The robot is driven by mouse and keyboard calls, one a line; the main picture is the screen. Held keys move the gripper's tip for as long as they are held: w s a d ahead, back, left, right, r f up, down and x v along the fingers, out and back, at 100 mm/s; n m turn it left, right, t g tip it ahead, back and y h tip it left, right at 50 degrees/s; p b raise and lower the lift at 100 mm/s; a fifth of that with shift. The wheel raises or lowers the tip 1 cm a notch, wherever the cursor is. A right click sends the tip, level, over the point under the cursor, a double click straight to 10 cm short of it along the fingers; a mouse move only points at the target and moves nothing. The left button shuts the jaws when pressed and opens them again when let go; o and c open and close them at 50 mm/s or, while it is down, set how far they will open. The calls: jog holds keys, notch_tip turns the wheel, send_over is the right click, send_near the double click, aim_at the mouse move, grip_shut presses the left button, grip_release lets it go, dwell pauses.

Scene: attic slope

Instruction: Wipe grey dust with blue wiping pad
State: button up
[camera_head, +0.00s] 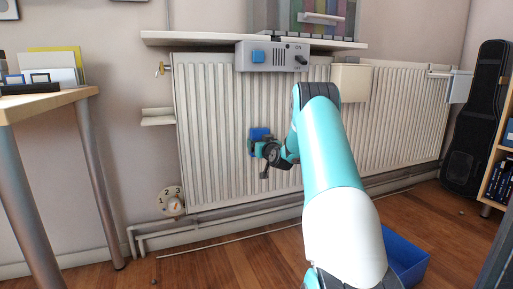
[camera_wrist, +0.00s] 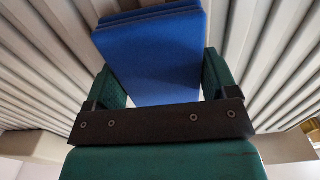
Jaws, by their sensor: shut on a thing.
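My gripper (camera_head: 260,147) is in front of the white ribbed radiator (camera_head: 215,120), left of its middle. It is shut on the blue wiping pad (camera_head: 260,134). In the wrist view the blue pad (camera_wrist: 152,55) sits between the two green fingers of the gripper (camera_wrist: 160,80), with its far edge close to the radiator ribs (camera_wrist: 45,60). I cannot tell whether the pad touches the ribs. I cannot make out any grey dust in either view; the pad and arm hide part of the radiator.
A shelf (camera_head: 200,39) runs above the radiator, with a grey switch box (camera_head: 272,66) below it. A cream box (camera_head: 351,83) hangs at the radiator's upper middle. A blue bin (camera_head: 408,258) stands on the floor at right. A desk (camera_head: 45,104) is at left.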

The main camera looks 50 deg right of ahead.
jog(key=shift+w+a+p, duration=0.2)
jog(key=shift+w+a, duration=0.15)
jog(key=shift+a, duration=0.4)
jog(key=shift+w+a+p, duration=0.15)
jog(key=shift+w+a, duration=0.2)
jog(key=shift+a, duration=0.35)
jog(key=shift+w+a+r+p, duration=0.1)
jog(key=shift+w+a+p, duration=0.25)
jog(key=shift+w+a, duration=0.25)
jog(key=shift+w+a+p, duration=0.35)
jog(key=shift+w+a, duration=0.05)
jog(key=shift+a, duration=0.4)
jog(key=shift+w+a+r+p, duration=0.1)
jog(key=shift+w+a+p, duration=0.25)
jog(key=shift+w+a, duration=0.25)
jog(key=shift+w+a+f+p, duration=0.1)
jog(key=shift+w+a+p, duration=0.2)
jog(key=shift+a, duration=0.35)
jog(key=shift+w+a+f+p, duration=0.1)
jog(key=shift+w+a+p, duration=0.2)
jog(key=shift+a, duration=0.3)
jog(key=shift+w+a+p, duration=0.25)
jog(key=shift+a+p, duration=0.05)
jog(key=shift+a, duration=0.35)
jog(key=b, duration=0.2)
send_near(228, 145)
jog(key=shift+w+d, duration=0.3)
jog(key=shift+w, duration=0.25)
